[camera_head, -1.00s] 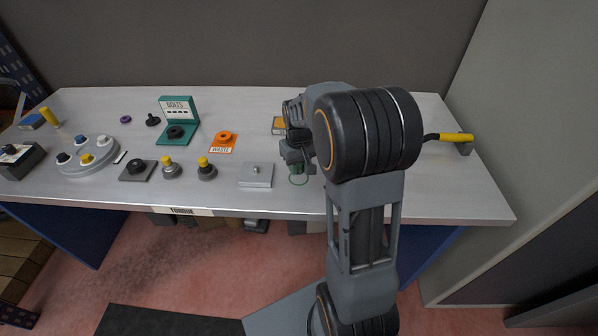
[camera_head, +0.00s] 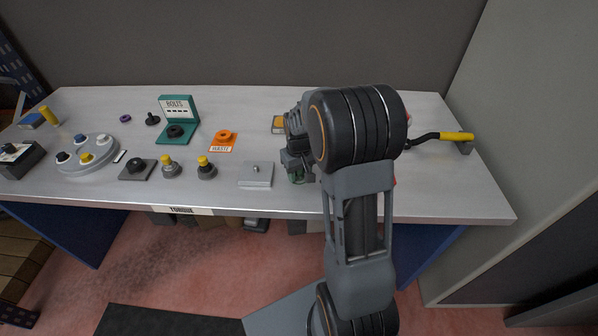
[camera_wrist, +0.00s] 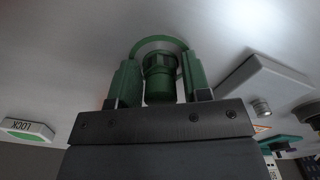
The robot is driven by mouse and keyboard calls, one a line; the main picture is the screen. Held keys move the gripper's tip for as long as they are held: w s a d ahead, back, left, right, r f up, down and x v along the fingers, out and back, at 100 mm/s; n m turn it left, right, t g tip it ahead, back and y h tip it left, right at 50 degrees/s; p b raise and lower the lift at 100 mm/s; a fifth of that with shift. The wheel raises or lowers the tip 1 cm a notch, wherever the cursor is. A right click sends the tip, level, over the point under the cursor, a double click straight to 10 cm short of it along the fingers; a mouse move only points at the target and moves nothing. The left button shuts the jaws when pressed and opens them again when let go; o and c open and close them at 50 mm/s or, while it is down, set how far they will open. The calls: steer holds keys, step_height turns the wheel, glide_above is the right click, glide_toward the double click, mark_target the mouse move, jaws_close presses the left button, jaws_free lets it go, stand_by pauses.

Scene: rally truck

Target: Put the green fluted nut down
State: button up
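The green fluted nut (camera_wrist: 160,78) is between the two green fingers of my gripper (camera_wrist: 160,85) in the wrist view. A green ring mark (camera_wrist: 158,42) on the table top curves around the far side of the nut. In the head view my gripper (camera_head: 297,172) is low over the table, right of the grey square plate, and the arm hides much of it. I cannot tell whether the nut touches the table.
The grey plate with a small peg (camera_head: 256,175) stands just left of my gripper. A yellow-handled lever (camera_head: 456,136) is at the right. The table's front edge is near.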

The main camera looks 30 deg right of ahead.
steer(key=shift+o, duration=1.1)
step_height(320, 180, up, 12)
steer(key=shift+f+p, duration=0.15)
steer(key=shift+p, duration=0.2)
steer(key=s+a+t, duration=0.1)
steer(key=s+a, duration=0.4)
steer(key=s, duration=0.3)
steer(key=s+a+t, duration=0.2)
steer(key=s+a, duration=0.2)
steer(key=s, duration=0.4)
steer(key=shift+a+r+t, duration=0.3)
steer(key=shift+a, duration=0.1)
